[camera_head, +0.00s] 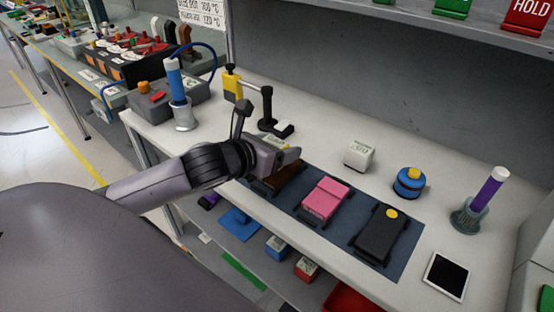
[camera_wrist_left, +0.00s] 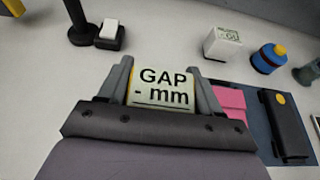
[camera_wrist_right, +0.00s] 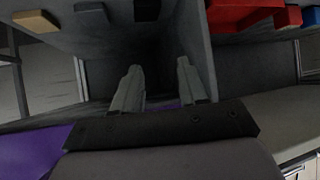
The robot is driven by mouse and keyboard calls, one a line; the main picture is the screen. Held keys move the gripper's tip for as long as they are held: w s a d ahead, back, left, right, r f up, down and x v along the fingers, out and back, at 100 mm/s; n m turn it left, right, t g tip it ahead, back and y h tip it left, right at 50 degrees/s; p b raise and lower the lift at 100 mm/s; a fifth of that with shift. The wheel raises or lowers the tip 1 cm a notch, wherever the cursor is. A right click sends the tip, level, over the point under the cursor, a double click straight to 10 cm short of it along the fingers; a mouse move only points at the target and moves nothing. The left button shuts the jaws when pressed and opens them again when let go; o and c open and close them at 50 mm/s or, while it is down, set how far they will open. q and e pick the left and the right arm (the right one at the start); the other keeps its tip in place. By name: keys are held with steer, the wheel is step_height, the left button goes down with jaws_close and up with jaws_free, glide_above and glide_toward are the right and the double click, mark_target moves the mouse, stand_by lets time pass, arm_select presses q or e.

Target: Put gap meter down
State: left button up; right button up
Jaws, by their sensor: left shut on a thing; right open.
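The gap meter (camera_wrist_left: 163,87) is a small white block with "GAP - mm" on its face. My left gripper (camera_wrist_left: 161,82) is shut on it, with one finger on each side. In the head view my left gripper (camera_head: 284,155) is over the back left part of the dark blue mat (camera_head: 412,243), near a brown module (camera_head: 285,180). The meter is mostly hidden there, and I cannot tell whether it touches anything below. My right gripper (camera_wrist_right: 158,88) is open and empty, facing dark shelf panels, and is not seen in the head view.
A pink module (camera_head: 325,200) and a black module (camera_head: 384,234) lie on the mat. Behind are a white labelled block (camera_head: 359,155), a blue knob with yellow top (camera_head: 408,182) and a black stand (camera_head: 268,108). The white table is clear between the stand and the block.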

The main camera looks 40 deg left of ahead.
arm_select(q)
step_height(320, 180, down, 3)
steer(key=shift+r+b, duration=0.15)
steer(key=shift+b, duration=0.9)
steer(key=shift+r, duration=0.15)
steer(key=o, duration=0.7)
steer(key=shift+f, duration=0.25)
steer(key=o, duration=0.4)
steer(key=shift+o, duration=0.2)
